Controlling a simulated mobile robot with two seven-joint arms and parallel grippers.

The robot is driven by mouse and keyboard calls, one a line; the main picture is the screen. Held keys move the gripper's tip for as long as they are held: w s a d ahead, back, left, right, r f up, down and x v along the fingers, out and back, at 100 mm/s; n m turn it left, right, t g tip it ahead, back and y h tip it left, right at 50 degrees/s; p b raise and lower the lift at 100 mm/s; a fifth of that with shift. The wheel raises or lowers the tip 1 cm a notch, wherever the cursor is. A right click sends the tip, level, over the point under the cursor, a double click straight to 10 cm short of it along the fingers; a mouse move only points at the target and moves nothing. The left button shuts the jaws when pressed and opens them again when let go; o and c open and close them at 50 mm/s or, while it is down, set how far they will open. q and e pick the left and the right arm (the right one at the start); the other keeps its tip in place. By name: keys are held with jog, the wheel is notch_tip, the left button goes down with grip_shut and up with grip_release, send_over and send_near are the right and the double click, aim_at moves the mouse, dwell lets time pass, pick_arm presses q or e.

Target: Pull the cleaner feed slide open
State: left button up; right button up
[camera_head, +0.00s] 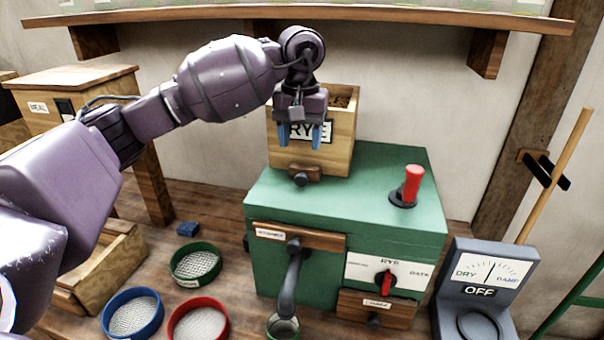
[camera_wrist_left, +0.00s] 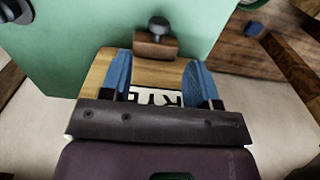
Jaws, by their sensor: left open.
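The slide (camera_head: 304,172) is a small brown wooden block with a dark round knob (camera_head: 300,180), low on the front of the wooden hopper marked RYE (camera_head: 341,150). The hopper stands on the green cleaner (camera_head: 370,185). How far the slide is out, I cannot tell. My left gripper (camera_head: 300,143) is open and empty, its blue fingers pointing down before the RYE label, above the knob. In the left wrist view the slide (camera_wrist_left: 155,47) and knob (camera_wrist_left: 157,26) lie just beyond the fingertips (camera_wrist_left: 157,64), apart from them. My right gripper is not in view.
A red-handled lever (camera_head: 411,185) stands on the cleaner's top. A dark spout (camera_head: 290,280) and a dial with a red knob (camera_head: 385,280) are on its front. A grey meter (camera_head: 480,290) stands right. Green (camera_head: 196,262), blue (camera_head: 132,313) and red (camera_head: 198,320) sieves lie left. A shelf (camera_head: 300,14) runs above.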

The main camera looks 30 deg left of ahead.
aim_at(301, 175)
pick_arm(q)
notch_tip(301, 175, down, 9)
jog(key=shift+f+p, duration=0.1)
jog(key=shift+p, duration=0.35)
jog(key=shift+c, duration=0.4)
grip_shut()
